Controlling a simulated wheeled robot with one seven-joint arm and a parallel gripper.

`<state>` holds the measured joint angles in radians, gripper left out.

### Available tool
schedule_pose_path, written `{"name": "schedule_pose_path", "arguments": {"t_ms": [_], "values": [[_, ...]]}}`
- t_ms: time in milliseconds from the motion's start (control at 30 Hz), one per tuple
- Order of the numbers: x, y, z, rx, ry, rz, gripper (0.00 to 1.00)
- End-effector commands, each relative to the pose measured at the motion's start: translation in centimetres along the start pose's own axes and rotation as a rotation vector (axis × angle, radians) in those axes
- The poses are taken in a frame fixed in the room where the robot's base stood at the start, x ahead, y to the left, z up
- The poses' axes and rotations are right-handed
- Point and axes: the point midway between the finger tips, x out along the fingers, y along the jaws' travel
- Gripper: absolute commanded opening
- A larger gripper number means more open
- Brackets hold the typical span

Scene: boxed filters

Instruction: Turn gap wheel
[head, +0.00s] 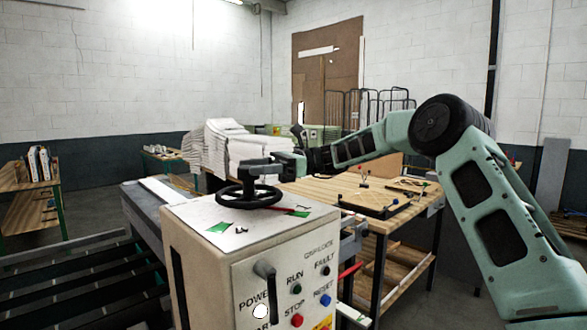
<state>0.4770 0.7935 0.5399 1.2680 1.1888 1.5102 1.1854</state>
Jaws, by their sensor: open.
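The gap wheel is a black handwheel (248,196) lying flat on the pale top of the control cabinet (185,212). Its rim and several spokes show. The fingers are open. I cannot tell whether they touch the wheel. Part of the wheel's far side is hidden behind the gripper.
The cabinet front has a black lever handle (267,285) and several labelled buttons. A wooden workbench (315,190) with small tools stands right of the cabinet. A roller conveyor (70,270) runs at left. White stacks (240,150) stand behind. Green-marked patches lie near the wheel.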

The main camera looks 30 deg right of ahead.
Motion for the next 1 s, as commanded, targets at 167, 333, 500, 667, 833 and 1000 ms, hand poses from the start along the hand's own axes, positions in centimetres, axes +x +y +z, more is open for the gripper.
{"name": "schedule_pose_path", "arguments": {"t_ms": [167,333,500,667,833,1000], "values": [[-4.5,-0.1,-0.5,-0.002,0.000,-0.004,0.66],[-8.5,0.0,-0.4,-0.001,-0.001,-0.004,0.66],[-11.6,-0.1,-0.2,-0.002,-0.001,-0.003,0.66],[-13.2,-0.1,-0.1,-0.001,-0.002,-0.001,0.66],[-13.7,0.0,0.0,0.001,-0.001,0.000,0.66],[-13.7,0.0,0.0,0.001,-0.001,0.000,0.66]]}}
